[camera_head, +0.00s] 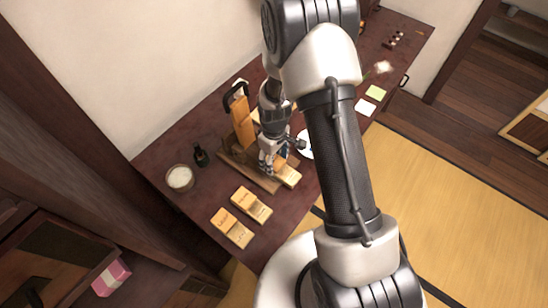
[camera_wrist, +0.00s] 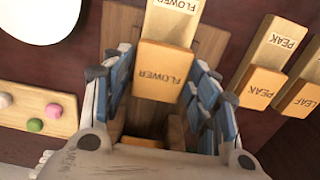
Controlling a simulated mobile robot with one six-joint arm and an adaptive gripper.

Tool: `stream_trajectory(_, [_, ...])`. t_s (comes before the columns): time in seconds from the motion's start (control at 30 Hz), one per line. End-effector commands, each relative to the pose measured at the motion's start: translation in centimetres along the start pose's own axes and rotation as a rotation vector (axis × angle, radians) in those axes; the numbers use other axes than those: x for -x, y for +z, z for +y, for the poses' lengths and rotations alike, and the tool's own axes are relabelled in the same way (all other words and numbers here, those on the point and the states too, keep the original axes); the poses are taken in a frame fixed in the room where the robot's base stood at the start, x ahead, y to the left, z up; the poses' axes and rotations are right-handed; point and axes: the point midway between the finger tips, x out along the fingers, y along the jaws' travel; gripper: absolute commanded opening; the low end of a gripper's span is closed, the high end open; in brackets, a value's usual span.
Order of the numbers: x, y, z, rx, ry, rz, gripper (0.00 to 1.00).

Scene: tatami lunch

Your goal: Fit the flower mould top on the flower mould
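The flower mould (camera_wrist: 172,22) is a pale wooden block labelled FLOWER at the top of the wrist view. The mould top (camera_wrist: 162,62) is a darker orange block, also labelled FLOWER, close against its near end. My gripper (camera_wrist: 160,58) has its blue-padded fingers on both sides of the mould top, with a narrow gap at the left; contact at the right is unclear. In the head view my gripper (camera_head: 270,170) is pointing down at the table, and the pale mould (camera_head: 289,177) shows just right of it. My arm and fingers hide part of the top there.
A wooden stand (camera_head: 243,122) with a black handle is close behind my gripper. Peak (camera_wrist: 281,42) and leaf (camera_wrist: 297,95) moulds lie to the right in the wrist view. A white plate (camera_wrist: 40,15) and a board of sweets (camera_wrist: 15,107) lie left. A bowl (camera_head: 180,178) and dark bottle (camera_head: 201,157) stand farther left in the head view.

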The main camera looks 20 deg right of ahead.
Motion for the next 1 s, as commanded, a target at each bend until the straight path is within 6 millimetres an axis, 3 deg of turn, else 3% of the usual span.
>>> stream_trajectory(0.17, [0.0,0.0,0.0,0.000,0.000,0.000,0.69])
stream_trajectory(0.57, [0.5,0.0,0.0,0.000,0.000,0.001,0.69])
stream_trajectory(0.67, [1.9,-0.1,0.1,0.000,0.002,0.003,0.69])
stream_trajectory(1.0, [9.0,-0.1,0.1,0.000,0.003,0.004,0.69])
